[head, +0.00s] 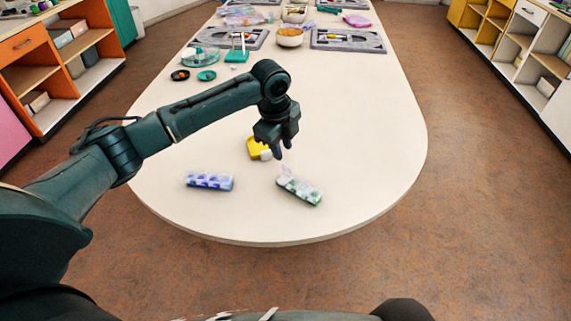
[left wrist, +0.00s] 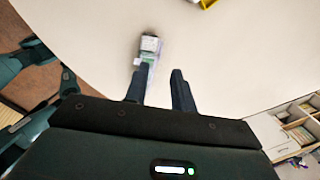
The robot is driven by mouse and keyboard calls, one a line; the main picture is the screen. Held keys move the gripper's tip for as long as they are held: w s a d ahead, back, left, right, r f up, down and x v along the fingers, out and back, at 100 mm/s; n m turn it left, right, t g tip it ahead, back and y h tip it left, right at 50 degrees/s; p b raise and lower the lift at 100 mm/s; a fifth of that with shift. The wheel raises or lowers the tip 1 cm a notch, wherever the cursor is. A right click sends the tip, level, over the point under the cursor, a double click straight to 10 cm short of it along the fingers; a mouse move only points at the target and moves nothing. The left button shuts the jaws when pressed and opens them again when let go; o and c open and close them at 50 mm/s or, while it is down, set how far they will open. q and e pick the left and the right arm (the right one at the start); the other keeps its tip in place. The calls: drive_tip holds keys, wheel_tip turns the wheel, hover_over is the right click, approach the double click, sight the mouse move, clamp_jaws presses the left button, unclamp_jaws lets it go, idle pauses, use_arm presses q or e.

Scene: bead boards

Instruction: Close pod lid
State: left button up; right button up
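A pod with green compartments (head: 301,190) lies at an angle near the front of the table, with a clear lid flap (head: 286,171) standing up at its left end. A blue-purple pod (head: 209,181) lies to its left and looks shut. My left gripper (head: 285,155) is above the table, just behind the green pod, fingers pointing down. In the left wrist view its two fingers (left wrist: 158,78) are apart, and a pod (left wrist: 150,45) shows beyond them, partly hidden by the left finger. Nothing is visibly held. My right gripper is not in view.
A yellow object (head: 257,148) lies just behind and left of my left gripper. Grey trays (head: 348,40), a bowl (head: 290,37) and small dark dishes (head: 180,75) stand farther back. The table (head: 370,150) is clear to the right.

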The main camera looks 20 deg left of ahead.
sight(285, 164)
use_arm(q)
drive_tip(key=f, duration=0.2)
drive_tip(key=w+f, duration=0.1)
drive_tip(key=f, duration=0.4)
drive_tip(key=shift+w+d+f, duration=0.15)
drive_tip(key=shift+c, duration=0.4)
clamp_jaws()
